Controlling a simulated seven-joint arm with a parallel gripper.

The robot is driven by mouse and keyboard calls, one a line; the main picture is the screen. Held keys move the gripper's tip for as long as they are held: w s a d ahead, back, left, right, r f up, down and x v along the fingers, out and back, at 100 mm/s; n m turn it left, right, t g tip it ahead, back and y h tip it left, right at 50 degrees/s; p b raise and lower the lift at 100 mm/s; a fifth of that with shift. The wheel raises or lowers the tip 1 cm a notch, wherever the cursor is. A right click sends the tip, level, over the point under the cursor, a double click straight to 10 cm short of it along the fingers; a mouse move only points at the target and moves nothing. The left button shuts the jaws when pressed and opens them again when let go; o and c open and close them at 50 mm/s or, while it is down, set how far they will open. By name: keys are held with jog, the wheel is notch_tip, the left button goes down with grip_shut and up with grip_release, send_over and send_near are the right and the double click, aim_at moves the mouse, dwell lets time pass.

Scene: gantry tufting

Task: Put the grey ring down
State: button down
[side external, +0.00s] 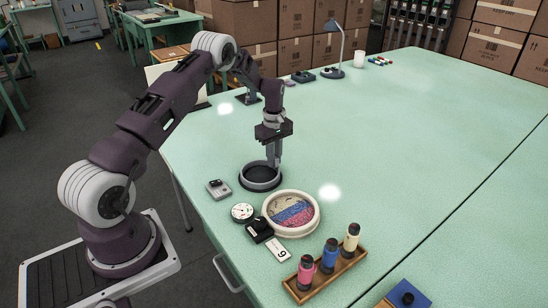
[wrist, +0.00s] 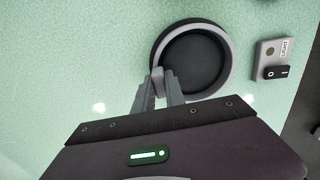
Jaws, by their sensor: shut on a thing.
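The grey ring (side external: 262,181) is upright over a dark round pad at the near left part of the green table. In the wrist view the ring (wrist: 234,66) surrounds a black round area. My gripper (side external: 273,162) points down and is shut on the ring's wall, at the right side in the side view. In the wrist view my fingertips (wrist: 165,82) pinch its lower-left edge. The ring is at or very near the pad; I cannot tell whether it touches.
A grey switch box (side external: 218,189), a dial (side external: 242,212) and a round frame with coloured tufting (side external: 291,213) are close by. A wooden rack (side external: 328,270) holds pink, blue and cream bottles. The table's middle and right are clear. A lamp (side external: 335,60) stands at the back.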

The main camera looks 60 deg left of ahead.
jog(key=c, duration=1.4)
grip_release()
notch_tip(320, 180, up, 13)
jog(key=s+d+r+m+t, duration=0.1)
jog(key=s+d+r+m, duration=0.2)
jog(key=d+r, duration=0.35)
jog(key=s+d+r+m+t, duration=0.1)
jog(key=s+d+r+m, duration=0.3)
jog(key=r, duration=0.4)
jog(key=s+d+r+m+t, duration=0.1)
jog(key=s+d+r+m, duration=0.25)
jog(key=s+d, duration=0.4)
jog(key=s+d+r+m+t, duration=0.2)
jog(key=s+d+m, duration=0.25)
jog(key=s, duration=0.55)
jog(key=s+d+f+m, duration=0.1)
jog(key=s, duration=0.1)
jog(key=s+f+m, duration=0.1)
jog(key=s, duration=0.2)
jog(key=s+d+f+m, duration=0.1)
jog(key=s, duration=0.2)
jog(key=shift+d+f+t, duration=0.1)
jog(key=shift+d+t, duration=0.2)
jog(key=shift+d, duration=0.05)
